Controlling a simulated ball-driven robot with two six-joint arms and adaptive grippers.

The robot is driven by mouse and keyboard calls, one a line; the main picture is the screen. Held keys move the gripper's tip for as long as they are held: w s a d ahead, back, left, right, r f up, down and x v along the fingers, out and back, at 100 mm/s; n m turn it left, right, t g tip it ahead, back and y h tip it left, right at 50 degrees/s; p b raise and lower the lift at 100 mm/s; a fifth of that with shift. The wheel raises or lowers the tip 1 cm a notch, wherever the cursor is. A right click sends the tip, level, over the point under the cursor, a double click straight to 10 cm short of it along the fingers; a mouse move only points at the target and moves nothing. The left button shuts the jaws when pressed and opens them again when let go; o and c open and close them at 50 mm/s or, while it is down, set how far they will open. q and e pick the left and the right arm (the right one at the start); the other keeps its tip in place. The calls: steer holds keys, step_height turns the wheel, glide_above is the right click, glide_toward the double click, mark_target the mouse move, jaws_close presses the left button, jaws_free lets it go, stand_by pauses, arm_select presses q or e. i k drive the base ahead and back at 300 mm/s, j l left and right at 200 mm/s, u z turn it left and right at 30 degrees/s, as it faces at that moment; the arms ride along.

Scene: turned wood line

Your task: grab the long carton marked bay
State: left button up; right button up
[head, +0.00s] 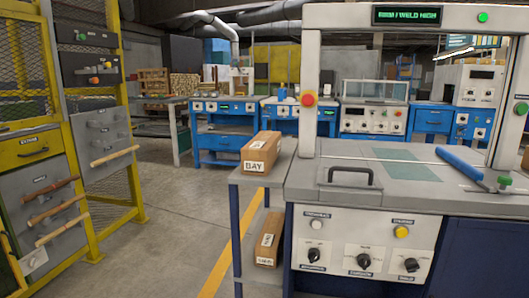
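A long brown carton (262,150) with a white label reading BAY on its near end lies on the top shelf of a grey side stand (278,178). Its length runs away from me, and its far end comes near the machine's left post. A second white label shows on its top. Neither of my grippers shows in the head view.
Another long carton (268,240) lies on the stand's lower shelf; its end label is too small to read. A grey-topped machine (330,195) with a black handle adjoins the stand on the right. A yellow rack (75,150) stands left. The floor (180,225) between is clear.

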mark_target(259, 156)
steer(key=z, duration=0.55)
steer(key=i+j+z, duration=0.35)
steer(key=j+z, duration=0.15)
steer(key=j, duration=0.15)
steer(key=i+j+z, duration=0.2)
steer(key=j, duration=0.15)
steer(key=j+z, duration=0.25)
steer(key=i+j, duration=0.05)
steer(key=j, duration=0.05)
